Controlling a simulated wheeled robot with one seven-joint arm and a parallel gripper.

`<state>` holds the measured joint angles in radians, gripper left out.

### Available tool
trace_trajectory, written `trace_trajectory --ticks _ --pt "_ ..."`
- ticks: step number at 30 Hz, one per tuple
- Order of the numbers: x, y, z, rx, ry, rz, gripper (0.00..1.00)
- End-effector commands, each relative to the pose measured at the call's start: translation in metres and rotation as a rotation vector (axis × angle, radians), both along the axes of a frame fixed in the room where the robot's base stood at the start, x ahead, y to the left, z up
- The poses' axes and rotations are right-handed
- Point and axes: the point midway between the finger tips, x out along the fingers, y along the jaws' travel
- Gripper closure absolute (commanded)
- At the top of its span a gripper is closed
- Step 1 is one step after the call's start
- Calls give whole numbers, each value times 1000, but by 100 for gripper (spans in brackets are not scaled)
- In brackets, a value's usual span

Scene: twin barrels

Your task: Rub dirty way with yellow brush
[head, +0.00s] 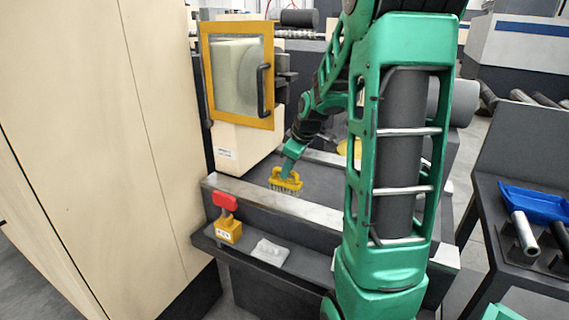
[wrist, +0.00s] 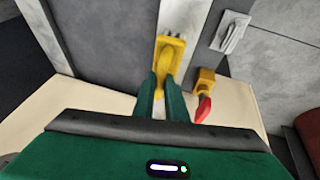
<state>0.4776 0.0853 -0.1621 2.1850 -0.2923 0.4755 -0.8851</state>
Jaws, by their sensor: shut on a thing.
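My gripper (head: 290,166) is shut on the yellow brush (head: 285,181), with its bristles facing down. In the head view the brush is over the dark machine bed, just behind the pale front way (head: 275,202). I cannot tell whether the bristles touch a surface. In the wrist view my green fingers (wrist: 162,92) close on the yellow brush (wrist: 167,55), and the pale way (wrist: 185,14) runs beneath or behind it. My arm hides part of the way in the head view. Dirt on the way is too faint to tell.
On the front ledge are a yellow block with a red handle (head: 228,231) and a white crumpled cloth (head: 269,251). A yellow-framed door (head: 238,75) stands behind. A blue dustpan-like tray (head: 535,202) lies on the right table.

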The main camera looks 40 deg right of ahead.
Motion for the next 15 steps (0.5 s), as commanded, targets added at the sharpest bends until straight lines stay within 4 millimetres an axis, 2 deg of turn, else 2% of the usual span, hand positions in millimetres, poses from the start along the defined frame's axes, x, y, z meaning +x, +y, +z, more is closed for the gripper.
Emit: trace_trajectory --ticks 9,15 --pt "2 4 28 -1 -2 7 100" --pt "2 5 31 0 -2 8 100"
